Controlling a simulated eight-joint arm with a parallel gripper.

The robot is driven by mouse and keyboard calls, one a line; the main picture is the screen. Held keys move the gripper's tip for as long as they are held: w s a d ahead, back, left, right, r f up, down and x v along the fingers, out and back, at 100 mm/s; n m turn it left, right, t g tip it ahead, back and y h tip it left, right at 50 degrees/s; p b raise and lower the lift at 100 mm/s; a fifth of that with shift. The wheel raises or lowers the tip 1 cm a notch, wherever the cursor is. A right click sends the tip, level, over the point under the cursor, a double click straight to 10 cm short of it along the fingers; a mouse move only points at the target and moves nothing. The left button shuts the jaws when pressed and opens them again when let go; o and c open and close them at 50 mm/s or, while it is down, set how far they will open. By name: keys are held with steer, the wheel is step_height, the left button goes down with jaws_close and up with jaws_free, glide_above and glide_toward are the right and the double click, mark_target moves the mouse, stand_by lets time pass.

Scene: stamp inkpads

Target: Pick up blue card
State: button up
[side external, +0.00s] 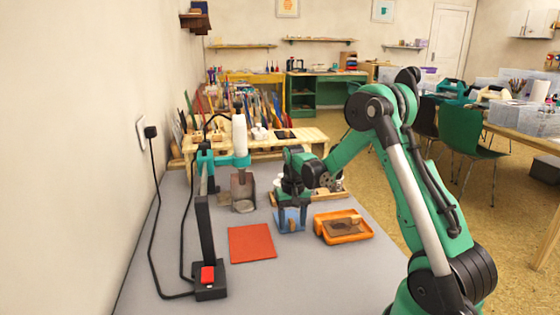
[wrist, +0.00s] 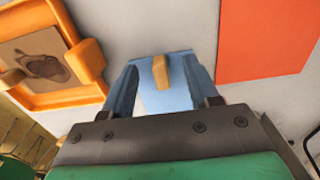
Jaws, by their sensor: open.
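The blue card (wrist: 177,98) shows as a light blue surface between the fingers of my gripper (wrist: 161,72) in the wrist view. A small wooden block (wrist: 160,71) stands at its far edge, between the fingertips. In the side external view my gripper (side external: 291,222) points down over the card's place, with blue showing around its fingertips. The fingers are apart, one on each side of the card. I cannot tell whether they touch it. Part of the card is hidden by my gripper.
A red-orange card (side external: 252,243) lies flat on the grey table, left of my gripper in the side external view. An orange tray (side external: 358,238) with a stamp inside stands to the right. A black post with a red switch (side external: 208,275) is at front left.

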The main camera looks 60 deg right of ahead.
steer(key=shift+f, duration=0.35)
jaws_close()
steer(key=shift+r, duration=0.15)
